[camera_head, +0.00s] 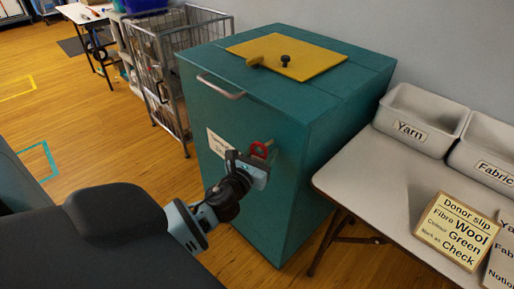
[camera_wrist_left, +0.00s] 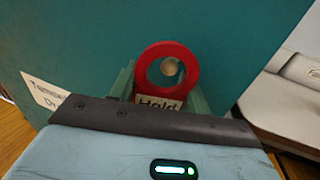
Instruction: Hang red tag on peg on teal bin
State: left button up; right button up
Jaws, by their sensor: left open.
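The teal bin (camera_head: 262,160) stands in the middle of the head view. A red ring-shaped tag (camera_head: 258,150) is at its front face, by a small peg (camera_head: 270,143). In the left wrist view the tag (camera_wrist_left: 143,72) is upright, with a white label reading "Hold" partly hidden below. The peg's round pale end (camera_wrist_left: 170,67) shows within the ring's hole, so the ring appears to be around the peg. My left gripper (camera_head: 256,161) is open at the tag, its greenish fingers on either side of the tag's lower part. My right gripper is not in view.
A yellow board (camera_head: 303,58) with a dark knob lies on the bin's top. A bar handle (camera_head: 220,87) and a white label are on its front. A wire cage (camera_head: 168,60) stands behind left. A table (camera_head: 390,160) with labelled tubs and a donor slip (camera_head: 458,230) is at right.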

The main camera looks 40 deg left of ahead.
aim_at(259, 158)
pick_arm(q)
jog(key=shift+d, duration=0.15)
jog(key=shift+o, duration=0.7)
jog(key=shift+s+d+f, duration=0.4)
jog(key=shift+s+f, duration=0.05)
jog(key=shift+s, duration=0.3)
jog(key=s, duration=0.5)
jog(key=shift+s+d+r, duration=0.1)
jog(key=shift+d+r, duration=0.1)
jog(key=shift+r, duration=0.15)
jog(key=shift+s, duration=0.5)
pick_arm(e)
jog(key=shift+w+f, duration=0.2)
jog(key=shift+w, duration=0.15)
